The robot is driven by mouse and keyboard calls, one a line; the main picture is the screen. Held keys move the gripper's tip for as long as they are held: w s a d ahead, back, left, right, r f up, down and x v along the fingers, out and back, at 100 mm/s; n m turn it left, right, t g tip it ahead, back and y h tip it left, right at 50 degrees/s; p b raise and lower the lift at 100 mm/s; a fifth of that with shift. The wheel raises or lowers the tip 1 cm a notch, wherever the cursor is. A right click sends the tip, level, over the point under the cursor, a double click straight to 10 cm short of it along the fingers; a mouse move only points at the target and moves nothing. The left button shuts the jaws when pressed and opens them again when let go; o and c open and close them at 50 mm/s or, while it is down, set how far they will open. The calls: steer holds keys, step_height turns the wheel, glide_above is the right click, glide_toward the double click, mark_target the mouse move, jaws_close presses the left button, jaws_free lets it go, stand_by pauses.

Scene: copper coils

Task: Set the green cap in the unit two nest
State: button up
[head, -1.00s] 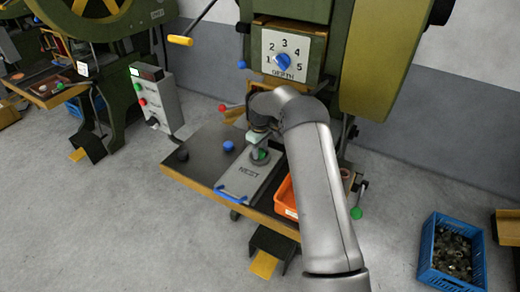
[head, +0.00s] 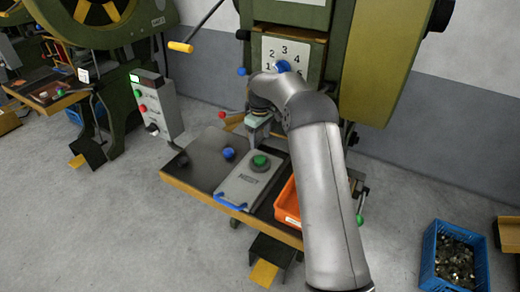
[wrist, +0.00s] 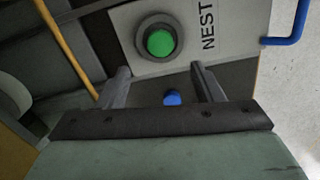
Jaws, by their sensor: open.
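The green cap (head: 260,161) sits in the round grey ring of the nest plate (head: 238,188), which is marked NEST. In the wrist view the green cap (wrist: 160,43) looks centred inside the ring (wrist: 141,44). My gripper (head: 257,132) is above and behind the cap, apart from it. In the wrist view its two fingers (wrist: 160,72) are spread with nothing held between them. A blue cap (wrist: 172,98) shows between the fingers but lies on the table below.
The blue cap (head: 229,153) and a dark cap (head: 181,159) stand left of the plate on the press table. An orange bin (head: 288,206) is at its right. The press dial (head: 283,66) rises behind. A blue handle (head: 230,202) is at the plate's front.

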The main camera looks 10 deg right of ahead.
steer(key=s+a+r+m, duration=0.1)
steer(key=s+r+m, duration=0.1)
steer(key=s+r, duration=0.55)
steer(key=s+a+r+m, duration=0.1)
steer(key=s+r, duration=0.4)
steer(key=s, duration=0.6)
steer(key=s+f+m, duration=0.1)
steer(key=s+m, duration=0.1)
steer(key=s, duration=1.1)
steer(key=s+d+f+m, duration=0.1)
steer(key=s+f+m, duration=0.1)
steer(key=s, duration=1.1)
steer(key=shift+s+m, duration=0.2)
steer(key=shift+m, duration=0.3)
steer(key=shift+d, duration=0.1)
